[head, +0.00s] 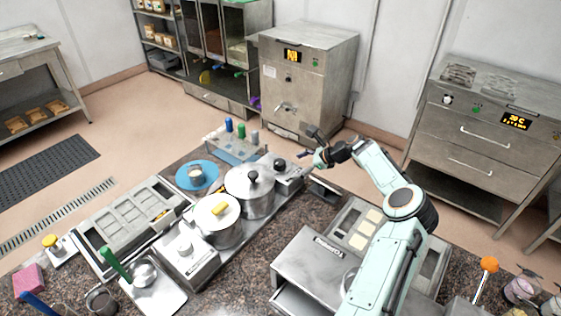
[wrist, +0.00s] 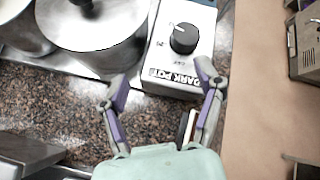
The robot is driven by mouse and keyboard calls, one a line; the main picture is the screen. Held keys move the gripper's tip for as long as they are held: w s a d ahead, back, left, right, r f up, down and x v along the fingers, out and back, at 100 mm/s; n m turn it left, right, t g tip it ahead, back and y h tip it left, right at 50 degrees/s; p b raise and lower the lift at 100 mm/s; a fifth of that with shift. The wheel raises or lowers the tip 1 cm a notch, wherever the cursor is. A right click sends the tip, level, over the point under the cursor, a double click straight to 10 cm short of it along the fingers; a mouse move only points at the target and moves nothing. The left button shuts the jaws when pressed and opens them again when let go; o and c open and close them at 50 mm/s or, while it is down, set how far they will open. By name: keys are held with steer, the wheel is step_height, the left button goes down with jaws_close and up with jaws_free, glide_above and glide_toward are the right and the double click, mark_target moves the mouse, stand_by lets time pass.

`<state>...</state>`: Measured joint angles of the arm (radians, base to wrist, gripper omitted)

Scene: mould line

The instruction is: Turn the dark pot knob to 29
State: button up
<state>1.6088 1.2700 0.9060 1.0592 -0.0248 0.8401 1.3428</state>
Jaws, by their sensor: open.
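The dark pot knob (wrist: 184,38) is a round black knob with a pale pointer line. It sits on a grey control box (wrist: 165,72) labelled "DARK POT". Small figures are printed around it, too blurred to read surely. In the head view the knob (head: 279,163) is on the box at the counter's far end, beside the steel pot with a black lid knob (head: 250,203). My gripper (wrist: 162,80) is open and empty. Its fingers lie at the label end of the box, short of the knob and apart from it. In the head view my gripper (head: 307,144) is right of the knob.
The steel pot (wrist: 105,30) stands close left of the control box. A second pot with a yellow lid knob (head: 218,228) and another control box (head: 188,258) are nearer. Several coloured-capped bottles (head: 240,132) stand behind. Open floor lies right of the counter edge.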

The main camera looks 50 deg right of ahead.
mark_target(279, 162)
steer(key=n+g, duration=0.1)
steer(key=n, duration=0.1)
steer(key=w+f+n+g, duration=0.1)
steer(key=a+f+n+g, duration=0.1)
steer(key=n, duration=0.1)
steer(key=shift+w+f+n, duration=0.25)
steer(key=shift+w+n, duration=0.05)
steer(key=shift+w, duration=0.1)
steer(key=n+g, duration=0.1)
steer(key=n, duration=0.1)
steer(key=w+n+h, duration=0.1)
steer(key=n, duration=0.1)
steer(key=shift+r+g, duration=0.2)
steer(key=shift+g, duration=0.2)
steer(key=w+r+n+g+h, duration=0.3)
steer(key=w+r+n+h, duration=0.15)
steer(key=r+n, duration=0.55)
steer(key=shift+n, duration=0.3)
steer(key=x, duration=0.3)
steer(key=a+x, duration=0.1)
steer(key=x, duration=0.3)
steer(key=s+x, duration=0.1)
steer(key=x, duration=0.2)
steer(key=shift+a+f, duration=0.1)
steer(key=shift+f, duration=0.65)
steer(key=shift+x, duration=0.8)
steer(key=c, duration=1.2)
